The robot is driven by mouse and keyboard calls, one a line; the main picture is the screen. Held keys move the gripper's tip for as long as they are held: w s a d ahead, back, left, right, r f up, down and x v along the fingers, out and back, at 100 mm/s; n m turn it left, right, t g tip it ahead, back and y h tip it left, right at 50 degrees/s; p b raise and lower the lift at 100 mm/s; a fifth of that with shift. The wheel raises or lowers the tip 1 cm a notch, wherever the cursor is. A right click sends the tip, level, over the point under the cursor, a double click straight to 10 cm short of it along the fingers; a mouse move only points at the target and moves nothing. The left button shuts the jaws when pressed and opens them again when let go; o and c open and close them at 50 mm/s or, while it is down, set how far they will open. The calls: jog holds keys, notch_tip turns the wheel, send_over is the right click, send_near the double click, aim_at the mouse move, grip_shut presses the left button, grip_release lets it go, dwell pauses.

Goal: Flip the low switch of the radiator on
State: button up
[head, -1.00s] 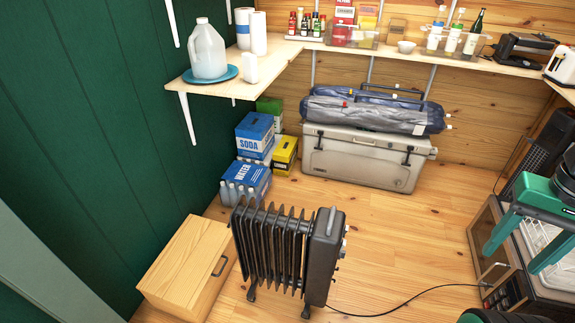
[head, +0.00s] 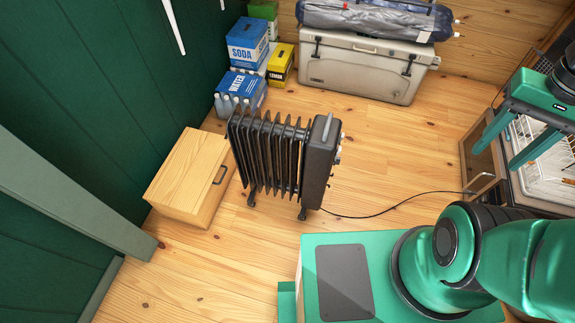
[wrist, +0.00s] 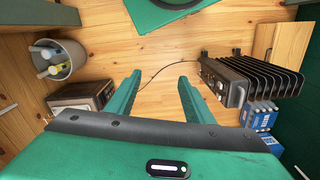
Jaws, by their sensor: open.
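The black finned radiator (head: 268,152) stands upright on the wooden floor, left of centre in the head view. Its control end (head: 322,160) faces right, with small light knobs along the edge. In the wrist view the radiator (wrist: 262,80) is at the right, with its control panel (wrist: 212,82) turned towards the picture's middle. The low switch is too small to pick out. My green gripper (head: 496,158) is at the right of the head view, well apart from the radiator. In the wrist view its fingers (wrist: 158,80) are spread, with nothing between them.
A cord (head: 400,205) runs right from the radiator across the floor. A wooden box (head: 185,180) stands left of it, drink packs (head: 240,90) and a cooler (head: 360,70) behind. A dish rack (head: 545,150) is behind my gripper.

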jog(key=shift+s, duration=0.15)
jog(key=c, duration=1)
jog(key=shift+s+r, duration=0.2)
jog(key=shift+s, duration=0.15)
grip_shut()
jog(key=w+f+n, duration=0.2)
jog(key=w+f, duration=0.3)
jog(key=w, duration=0.4)
jog(key=w+a+f+t+y, duration=0.1)
jog(key=w+a+f+y, duration=0.1)
jog(key=w+a+f, duration=0.3)
jog(key=w+a+f+y, duration=0.2)
jog(key=w+a+f, duration=0.2)
jog(key=w+f, duration=0.7)
notch_tip(320, 180, down, 8)
jog(key=shift+w+a+r+n+t+y, duration=0.25)
jog(key=shift+w+a+n+t+y, duration=0.05)
jog(key=shift+w+a+n+t, duration=0.1)
jog(key=shift+d, duration=0.1)
